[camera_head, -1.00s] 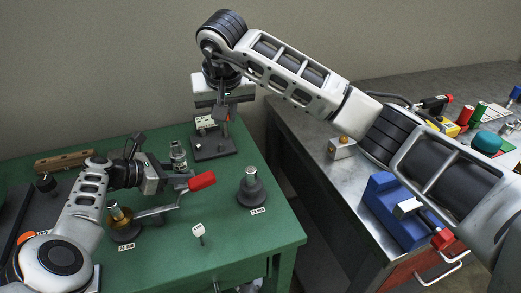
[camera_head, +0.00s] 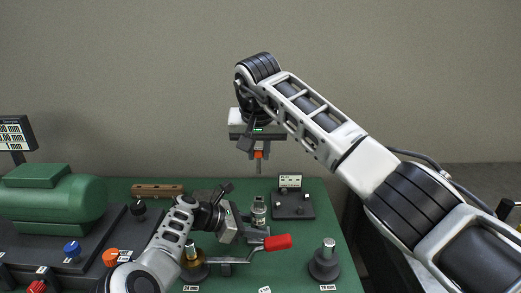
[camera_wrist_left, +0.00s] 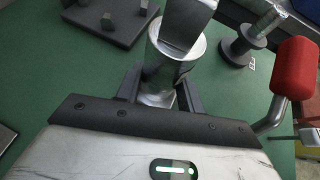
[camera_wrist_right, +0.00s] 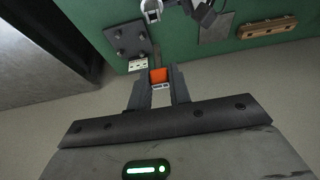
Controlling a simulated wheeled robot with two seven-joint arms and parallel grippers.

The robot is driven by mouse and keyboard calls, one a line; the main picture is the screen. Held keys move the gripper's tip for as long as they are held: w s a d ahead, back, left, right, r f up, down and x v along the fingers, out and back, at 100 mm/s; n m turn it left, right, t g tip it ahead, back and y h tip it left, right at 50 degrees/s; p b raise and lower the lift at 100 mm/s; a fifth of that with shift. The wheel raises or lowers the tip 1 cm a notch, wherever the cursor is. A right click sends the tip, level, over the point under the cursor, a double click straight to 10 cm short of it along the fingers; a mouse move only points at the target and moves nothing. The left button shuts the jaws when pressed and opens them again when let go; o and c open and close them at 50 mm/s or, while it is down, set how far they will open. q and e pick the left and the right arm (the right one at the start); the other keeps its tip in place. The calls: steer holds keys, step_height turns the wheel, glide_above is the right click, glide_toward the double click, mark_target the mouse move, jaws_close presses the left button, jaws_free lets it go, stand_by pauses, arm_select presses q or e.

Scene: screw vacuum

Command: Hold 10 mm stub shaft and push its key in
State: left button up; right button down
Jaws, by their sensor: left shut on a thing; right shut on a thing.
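My left gripper (camera_head: 254,230) is low over the green table, its jaws shut around the lower part of a shiny metal cylinder (camera_head: 258,208), which I take to be the stub shaft. The left wrist view shows the flanged cylinder (camera_wrist_left: 183,58) between the fingers, with a flat metal piece above its top. My right gripper (camera_head: 258,147) is high above the table, pointing down, shut on a small orange piece (camera_head: 258,155) with a thin grey end below. The right wrist view shows this orange piece (camera_wrist_right: 158,76) between the fingertips. The key itself cannot be made out, nor can a keyway.
A red-handled lever (camera_head: 277,242) sticks out beside my left gripper. A dark peg block (camera_head: 293,207) with a small sign stands behind. A green machine (camera_head: 50,200) fills the left.

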mark_target(259, 173)
arm_select(q)
steer(key=shift+f, duration=0.1)
arm_select(e)
steer(key=shift+f, duration=2.95)
steer(key=shift+f, duration=2.1)
steer(key=c, duration=1.2)
jaws_free()
steer(key=shift+c, duration=0.2)
steer(key=shift+o, duration=0.2)
steer(key=v, duration=1.2)
steer(key=shift+r, duration=0.1)
arm_select(q)
steer(key=o, duration=0.8)
